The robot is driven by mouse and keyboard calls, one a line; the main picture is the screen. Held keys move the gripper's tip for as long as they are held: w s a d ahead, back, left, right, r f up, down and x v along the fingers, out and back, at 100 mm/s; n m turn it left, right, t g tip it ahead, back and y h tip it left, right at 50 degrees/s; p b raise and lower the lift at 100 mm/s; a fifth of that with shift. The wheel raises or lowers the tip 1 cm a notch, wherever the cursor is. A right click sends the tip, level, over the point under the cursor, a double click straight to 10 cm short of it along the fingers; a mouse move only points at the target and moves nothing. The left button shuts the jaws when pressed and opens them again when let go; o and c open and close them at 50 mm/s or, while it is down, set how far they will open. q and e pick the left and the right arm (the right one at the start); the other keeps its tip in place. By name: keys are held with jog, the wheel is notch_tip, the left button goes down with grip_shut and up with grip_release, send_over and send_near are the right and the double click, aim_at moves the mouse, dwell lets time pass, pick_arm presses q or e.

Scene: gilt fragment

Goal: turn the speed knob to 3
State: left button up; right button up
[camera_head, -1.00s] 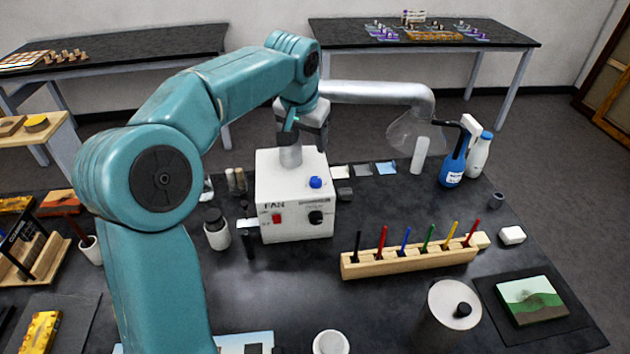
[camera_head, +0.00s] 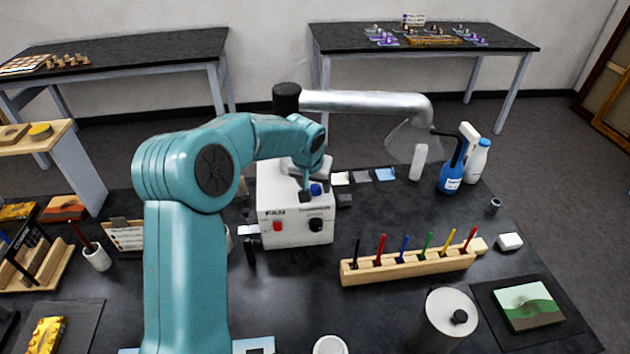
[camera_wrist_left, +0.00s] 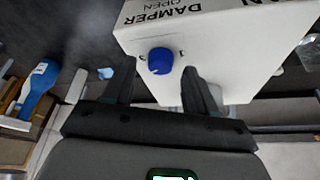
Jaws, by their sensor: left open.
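The white fan box (camera_head: 280,222) stands on the dark bench, marked FAN on its front. Contact cannot be told.
A red switch (camera_head: 277,227) is on the box front. A metal duct (camera_head: 370,103) runs right above the box to a clear hood. A wooden rack (camera_head: 408,266) with coloured sticks stands front right. A blue spray bottle (camera_head: 452,172) is farther right.

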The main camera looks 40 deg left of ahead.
pick_arm(q)
jog(key=shift+w+a+f, duration=0.1)
jog(key=shift+w+f, duration=0.15)
jog(key=shift+f, duration=0.4)
jog(key=c, duration=1)
jog(key=shift+a+r+m+h+p, duration=0.1)
jog(key=shift+m+h+p, duration=0.3)
jog(key=shift+m, duration=0.6)
jog(key=shift+c, duration=0.2)
jog(key=shift+m+t+h, duration=0.3)
jog(key=shift+m+h, duration=0.1)
jog(key=shift+m, duration=0.7)
